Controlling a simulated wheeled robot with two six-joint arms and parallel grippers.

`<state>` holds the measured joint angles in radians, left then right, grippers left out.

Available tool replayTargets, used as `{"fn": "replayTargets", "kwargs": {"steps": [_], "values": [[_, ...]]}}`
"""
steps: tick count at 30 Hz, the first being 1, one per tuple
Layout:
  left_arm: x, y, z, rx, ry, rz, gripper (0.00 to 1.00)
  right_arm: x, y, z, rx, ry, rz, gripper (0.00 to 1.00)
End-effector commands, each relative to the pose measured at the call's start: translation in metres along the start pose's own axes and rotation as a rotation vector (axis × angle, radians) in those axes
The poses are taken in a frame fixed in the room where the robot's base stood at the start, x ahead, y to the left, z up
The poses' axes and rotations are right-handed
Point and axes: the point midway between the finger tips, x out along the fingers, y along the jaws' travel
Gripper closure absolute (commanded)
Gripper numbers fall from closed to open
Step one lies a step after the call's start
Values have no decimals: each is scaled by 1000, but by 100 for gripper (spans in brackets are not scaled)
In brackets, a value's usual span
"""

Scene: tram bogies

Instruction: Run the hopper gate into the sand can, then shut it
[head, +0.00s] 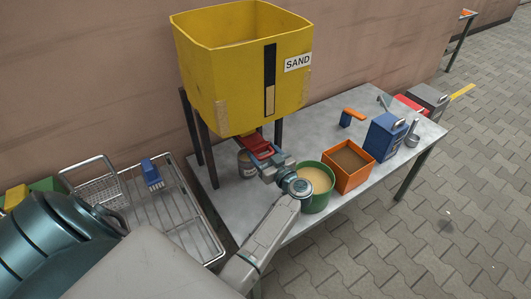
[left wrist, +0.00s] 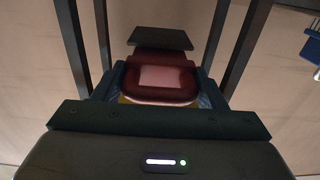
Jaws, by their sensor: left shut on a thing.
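The yellow hopper (head: 225,85) marked SAND stands on dark legs over the table. Its window strip (head: 270,80) is dark above and sand-coloured low down. The red gate handle (head: 250,141) sits under the hopper. My left gripper (head: 262,153) is shut on it, and in the left wrist view the dark red handle (left wrist: 160,98) lies between the two jaws. A can (head: 244,166) stands on the table under the gate, partly hidden by the gripper, so its contents do not show. I cannot tell how far the gate is open. My right gripper is out of view.
A green bucket (head: 329,192) of pale sand stands close beside my left wrist. An orange box (head: 371,177) of brown material, a blue container (head: 378,143) and a metal scoop (head: 411,138) stand further right. A wire rack (head: 190,205) is at the left.

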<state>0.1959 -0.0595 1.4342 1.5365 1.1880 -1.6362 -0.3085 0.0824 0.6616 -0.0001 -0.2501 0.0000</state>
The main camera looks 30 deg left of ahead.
Motion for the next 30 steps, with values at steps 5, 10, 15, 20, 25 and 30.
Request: {"fn": "replayTargets", "kwargs": {"steps": [5,10,15,20,25,30], "values": [[10,1,-2,-3,0,4,76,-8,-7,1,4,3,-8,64],[10,1,-2,-4,3,4,76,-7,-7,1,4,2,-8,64],[10,1,-2,-3,3,3,27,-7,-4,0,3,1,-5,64],[9,0,-2,-2,1,2,27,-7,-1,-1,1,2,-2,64],[-3,1,-3,-2,-3,2,27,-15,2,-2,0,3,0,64],[-36,1,-4,0,-5,3,27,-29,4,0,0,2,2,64]]}}
